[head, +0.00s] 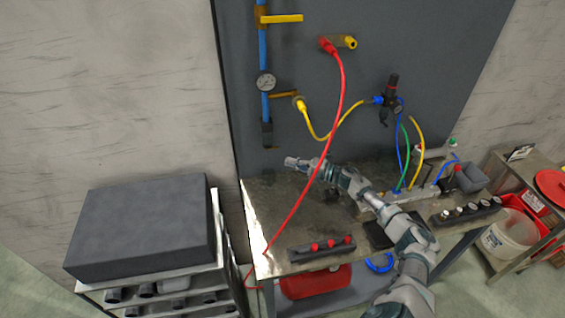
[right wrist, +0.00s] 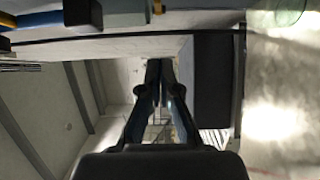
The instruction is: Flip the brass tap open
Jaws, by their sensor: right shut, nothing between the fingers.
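The brass tap (head: 262,19) sits high on a blue vertical pipe (head: 263,52) on the dark back panel. Its yellow lever (head: 284,18) sticks out level to the right, across the pipe. My right gripper (head: 291,161) is over the left part of the workbench, well below the tap and apart from it. In the right wrist view its two dark fingers (right wrist: 159,70) are shut with nothing between them. The tap is not clearly recognisable in that view. My left gripper is not in view.
A red hose (head: 340,100) hangs from the panel across my right arm's area. A gauge (head: 265,82) and a brass side outlet (head: 283,94) with a yellow hose (head: 318,135) are below the tap. A dark box (head: 140,228) tops a rack at left.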

